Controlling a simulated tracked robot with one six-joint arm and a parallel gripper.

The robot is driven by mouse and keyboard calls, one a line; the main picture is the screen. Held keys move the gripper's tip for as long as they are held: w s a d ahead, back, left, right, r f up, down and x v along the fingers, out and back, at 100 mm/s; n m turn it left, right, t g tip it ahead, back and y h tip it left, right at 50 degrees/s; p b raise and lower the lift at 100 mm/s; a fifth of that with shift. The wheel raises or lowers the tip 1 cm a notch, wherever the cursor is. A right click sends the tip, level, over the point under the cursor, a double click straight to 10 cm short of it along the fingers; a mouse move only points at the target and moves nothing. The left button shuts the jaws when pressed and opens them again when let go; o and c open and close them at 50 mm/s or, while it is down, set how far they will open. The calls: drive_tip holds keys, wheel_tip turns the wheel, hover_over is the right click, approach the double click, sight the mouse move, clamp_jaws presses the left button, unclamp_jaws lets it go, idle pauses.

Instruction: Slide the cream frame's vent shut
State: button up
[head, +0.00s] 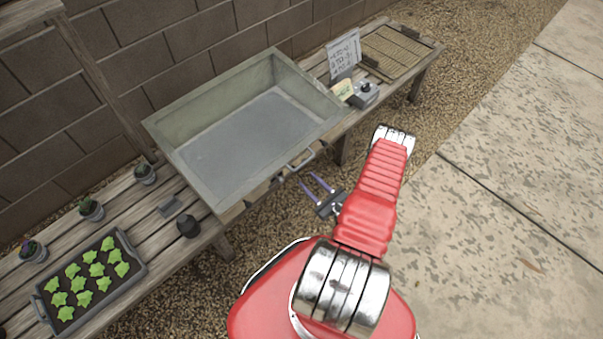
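A large open-topped box frame (185,172) sits on the wooden bench in the head view. Its walls look pale grey-green rather than cream, and its floor is flat and grey. A metal bar handle (301,161) stands out from its front wall near the right end. I cannot make out a vent or whether one is open. My gripper (312,178) is open and empty, its two purple fingers spread. In the picture it is just below the handle, apart from it, over the gravel in front of the bench.
A seedling tray (137,258) and small pots (92,209) stand at the bench's left. A dark round object (188,226) lies near the frame. A white sign (344,55), a grey box with a knob (365,94) and a slatted mat (398,50) are at the right. Paving is clear.

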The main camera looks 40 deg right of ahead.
sight(298, 172)
drive_tip(key=shift+w+d, duration=0.1)
drive_tip(key=shift+w, duration=2.75)
drive_tip(key=shift+c, duration=0.5)
clamp_jaws()
